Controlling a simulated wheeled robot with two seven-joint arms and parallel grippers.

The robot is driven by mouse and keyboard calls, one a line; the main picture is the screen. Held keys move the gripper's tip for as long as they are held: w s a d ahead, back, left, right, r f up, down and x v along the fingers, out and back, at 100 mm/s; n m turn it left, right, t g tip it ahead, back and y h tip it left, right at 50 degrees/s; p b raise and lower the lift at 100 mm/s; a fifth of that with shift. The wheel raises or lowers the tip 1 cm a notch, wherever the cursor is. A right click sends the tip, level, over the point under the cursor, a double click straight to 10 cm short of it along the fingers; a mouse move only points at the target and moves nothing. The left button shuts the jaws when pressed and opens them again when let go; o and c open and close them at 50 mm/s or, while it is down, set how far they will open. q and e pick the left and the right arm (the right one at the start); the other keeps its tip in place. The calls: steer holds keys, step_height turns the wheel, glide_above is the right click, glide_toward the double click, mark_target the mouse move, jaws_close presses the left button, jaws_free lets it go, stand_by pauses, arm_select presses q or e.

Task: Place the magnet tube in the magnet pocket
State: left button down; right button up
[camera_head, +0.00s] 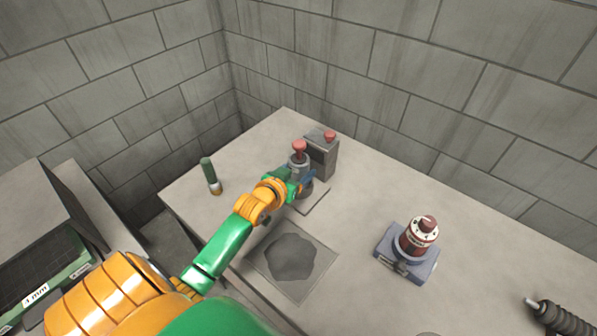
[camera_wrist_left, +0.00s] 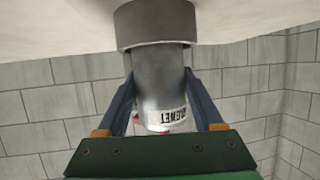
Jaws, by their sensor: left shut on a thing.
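The magnet tube (camera_head: 299,158), a grey cylinder with a red knob on top, is upright at the far part of the table. In the left wrist view the tube (camera_wrist_left: 160,80) shows with a MAGNET label, upside down. My left gripper (camera_head: 304,178) is shut on it; its two blue fingers (camera_wrist_left: 161,85) lie on either side. A wider grey collar (camera_wrist_left: 155,24) surrounds the tube's table-side end. It looks like the magnet pocket, but I cannot tell how deep the tube sits. My right gripper is not in view.
A grey box (camera_head: 322,158) with a red knob stands close behind the tube. A red and white dial device (camera_head: 418,238) stands right, a green cylinder (camera_head: 208,175) left.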

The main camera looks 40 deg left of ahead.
arm_select(q)
steer(key=shift+a+f, duration=0.1)
steer(key=shift+c, duration=0.2)
jaws_free()
steer(key=shift+s, duration=0.1)
steer(key=p+v, duration=0.1)
steer(key=v, duration=1.1)
